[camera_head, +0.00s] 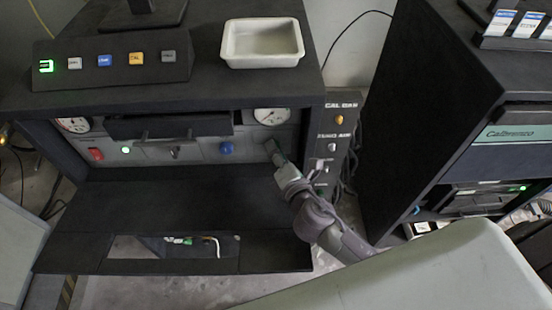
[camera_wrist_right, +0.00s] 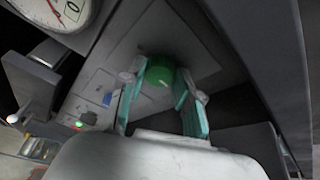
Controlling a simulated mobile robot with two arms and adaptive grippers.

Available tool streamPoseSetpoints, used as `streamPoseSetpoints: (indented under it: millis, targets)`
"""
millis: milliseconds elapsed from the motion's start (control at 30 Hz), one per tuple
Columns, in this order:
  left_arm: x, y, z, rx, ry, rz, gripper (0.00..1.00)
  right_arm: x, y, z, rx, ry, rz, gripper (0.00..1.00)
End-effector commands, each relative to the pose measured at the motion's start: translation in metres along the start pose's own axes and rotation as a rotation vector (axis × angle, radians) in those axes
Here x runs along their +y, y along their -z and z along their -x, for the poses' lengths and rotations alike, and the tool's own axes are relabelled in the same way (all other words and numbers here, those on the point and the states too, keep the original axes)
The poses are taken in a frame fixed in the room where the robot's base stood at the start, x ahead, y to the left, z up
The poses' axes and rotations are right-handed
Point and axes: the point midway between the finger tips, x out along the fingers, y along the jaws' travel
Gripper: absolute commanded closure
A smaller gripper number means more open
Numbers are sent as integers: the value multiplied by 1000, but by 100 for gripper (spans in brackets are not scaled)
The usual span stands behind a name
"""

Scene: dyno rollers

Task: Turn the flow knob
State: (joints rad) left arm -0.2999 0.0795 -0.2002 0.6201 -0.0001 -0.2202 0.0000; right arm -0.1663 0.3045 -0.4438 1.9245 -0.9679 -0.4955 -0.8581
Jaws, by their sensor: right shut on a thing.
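A green knob (camera_wrist_right: 159,68) on the grey front panel shows in the right wrist view. My right gripper (camera_wrist_right: 157,86) is shut on it, with one teal finger on each side. In the head view my right gripper (camera_head: 276,154) reaches the right end of the panel (camera_head: 200,152) from below and hides the green knob. My left gripper is not in view.
A blue knob (camera_head: 226,148), a grey switch handle (camera_head: 176,152) and a red switch (camera_head: 96,154) sit left along the panel. A gauge (camera_head: 271,116) is above. A black shelf (camera_head: 190,205) juts out below. A dark cabinet (camera_head: 425,110) stands right.

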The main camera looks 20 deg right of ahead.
Motion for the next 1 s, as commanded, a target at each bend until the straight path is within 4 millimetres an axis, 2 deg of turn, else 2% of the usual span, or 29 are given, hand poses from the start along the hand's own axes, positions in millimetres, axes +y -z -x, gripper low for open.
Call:
streamPoseSetpoints:
  millis: [33, 200, 767, 800, 933, 1000]
  targets:
    - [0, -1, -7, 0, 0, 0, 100, -3, 1, -1, -4, -8, -21, 100]
    - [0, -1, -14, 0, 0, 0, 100, -2, 0, -1, -6, -26, -72, 100]
    - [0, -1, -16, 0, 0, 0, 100, 0, -1, 0, -7, -37, -97, 100]
    - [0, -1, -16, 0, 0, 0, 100, 0, -1, 0, -7, -37, -97, 61]
    - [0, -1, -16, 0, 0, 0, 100, 0, -1, 0, -6, -36, -97, 41]
    - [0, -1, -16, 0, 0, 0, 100, 0, -1, 0, -6, -36, -97, 41]
